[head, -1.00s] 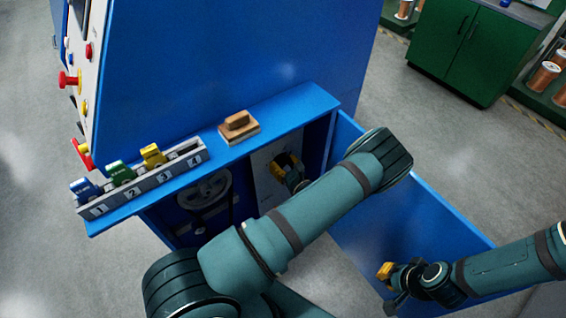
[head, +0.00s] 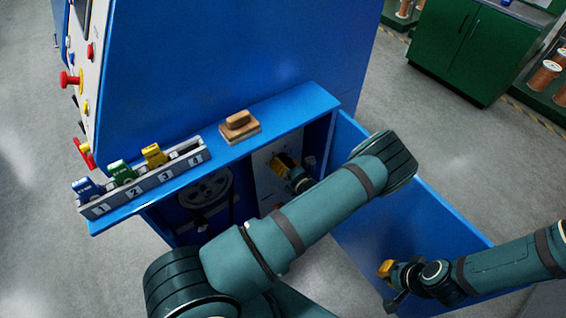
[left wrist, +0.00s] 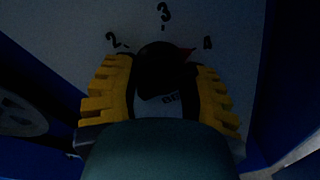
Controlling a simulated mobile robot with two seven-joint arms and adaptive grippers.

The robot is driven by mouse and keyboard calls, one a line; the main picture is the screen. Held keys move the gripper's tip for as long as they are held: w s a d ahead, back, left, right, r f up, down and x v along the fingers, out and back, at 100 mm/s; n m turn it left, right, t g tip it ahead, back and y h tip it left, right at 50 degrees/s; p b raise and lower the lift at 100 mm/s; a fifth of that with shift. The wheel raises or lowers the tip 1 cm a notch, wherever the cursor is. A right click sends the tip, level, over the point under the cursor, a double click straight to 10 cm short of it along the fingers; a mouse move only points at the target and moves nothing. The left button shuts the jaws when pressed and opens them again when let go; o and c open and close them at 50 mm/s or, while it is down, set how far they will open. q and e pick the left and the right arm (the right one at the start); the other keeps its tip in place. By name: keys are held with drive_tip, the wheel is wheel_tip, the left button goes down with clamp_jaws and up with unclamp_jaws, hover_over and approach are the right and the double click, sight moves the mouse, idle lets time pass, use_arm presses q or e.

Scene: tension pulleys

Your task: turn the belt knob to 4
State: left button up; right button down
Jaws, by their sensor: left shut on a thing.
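The belt knob (left wrist: 160,62) is dark and round with a red pointer, on a pale panel inside the blue cabinet. In the left wrist view, the pointer slants right and up, close to the 4 mark. The marks 2 and 3 show to its left and above it. My left gripper (left wrist: 160,92) has its yellow fingers on either side of the knob, shut on it. In the head view my left gripper (head: 288,168) is at the panel (head: 268,160), and the knob is hidden there. My right gripper (head: 387,275) is away from the knob; its opening is unclear.
An open blue door (head: 440,235) stands right of the compartment. A pulley wheel (head: 205,190) is left of the panel. The ledge above holds a numbered rack (head: 150,182) with blue, green and yellow items, and a wooden block (head: 238,122).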

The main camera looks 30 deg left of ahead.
use_arm(q)
drive_tip(key=shift+s+a, duration=0.1)
idle(0.5)
drive_tip(key=o, duration=1.2)
drive_tip(key=shift+d, duration=0.25)
drive_tip(key=v, duration=1.1)
drive_tip(key=shift+s+d+r, duration=0.15)
drive_tip(key=shift+s+d, duration=0.05)
